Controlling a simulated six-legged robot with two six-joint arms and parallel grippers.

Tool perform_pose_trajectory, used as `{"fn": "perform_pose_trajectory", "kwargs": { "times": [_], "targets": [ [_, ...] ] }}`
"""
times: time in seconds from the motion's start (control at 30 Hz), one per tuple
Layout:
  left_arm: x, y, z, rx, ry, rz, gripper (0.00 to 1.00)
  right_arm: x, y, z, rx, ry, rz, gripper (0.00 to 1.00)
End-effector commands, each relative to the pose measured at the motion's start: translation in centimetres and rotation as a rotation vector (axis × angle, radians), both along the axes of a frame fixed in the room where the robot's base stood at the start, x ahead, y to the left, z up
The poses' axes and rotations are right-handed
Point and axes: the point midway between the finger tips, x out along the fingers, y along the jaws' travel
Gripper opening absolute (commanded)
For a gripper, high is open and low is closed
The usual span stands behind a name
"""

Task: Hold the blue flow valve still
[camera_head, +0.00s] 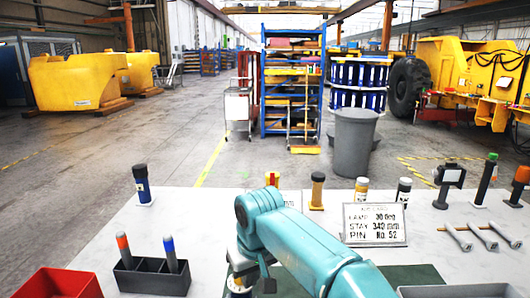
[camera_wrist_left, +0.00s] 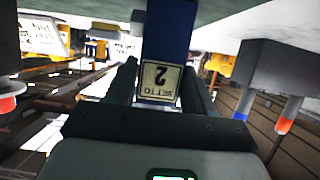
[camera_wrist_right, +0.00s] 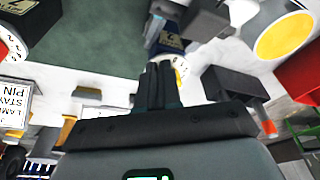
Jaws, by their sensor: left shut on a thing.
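A blue body with a pale label reading 2 (camera_wrist_left: 165,35), which I take for the flow valve, stands between the fingers of my left gripper (camera_wrist_left: 161,78) in the left wrist view. The fingers are shut on its two sides. In the right wrist view a blue labelled part (camera_wrist_right: 170,40) beyond the fingers looks like the same valve, partly hidden by dark parts. My right gripper (camera_wrist_right: 158,75) is shut with its fingers together, nothing visible between them, and apart from or just in front of that part; contact is unclear.
A black holder (camera_head: 150,278) with red- and blue-tipped sticks and a red bin (camera_head: 58,285) lie at the left. A blue cylinder (camera_head: 142,187), a sign card (camera_head: 375,238) and several bolts (camera_head: 482,236) stand or lie on the white table (camera_head: 95,235). My teal arm crosses the middle.

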Motion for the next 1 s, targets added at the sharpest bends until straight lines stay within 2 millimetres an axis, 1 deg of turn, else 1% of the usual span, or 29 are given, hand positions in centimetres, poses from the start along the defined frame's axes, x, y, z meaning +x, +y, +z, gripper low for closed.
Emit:
{"fn": "perform_pose_trajectory", "kwargs": {
  "times": [0.03, 0.27, 0.5, 0.57, 0.9, 1.0],
  "targets": [
    [-0.1, 0.0, -0.2, 0.001, 0.006, -0.003, 0.00, 0.2, -0.1, 0.1, 0.002, -0.008, -0.003, 0.00],
    [-0.1, -0.1, -0.2, 0.002, 0.006, -0.003, 0.00, 0.2, -0.1, 0.1, 0.002, -0.009, -0.003, 0.00],
    [-0.1, 0.0, -0.2, 0.001, 0.006, -0.003, 0.00, -0.5, -0.5, 0.1, 0.001, -0.006, -0.001, 0.00],
    [-0.1, 0.0, -0.2, 0.001, 0.006, -0.003, 0.00, -0.5, -0.5, 0.3, 0.001, -0.006, -0.001, 0.00],
    [-0.1, 0.0, -0.2, 0.001, 0.006, -0.003, 0.00, -0.4, -0.4, 4.6, 0.003, -0.007, -0.001, 0.00],
    [-0.1, 0.0, -0.2, 0.001, 0.006, -0.003, 0.00, -0.4, -0.4, 5.5, 0.002, -0.005, -0.001, 0.00]
  ]
}}
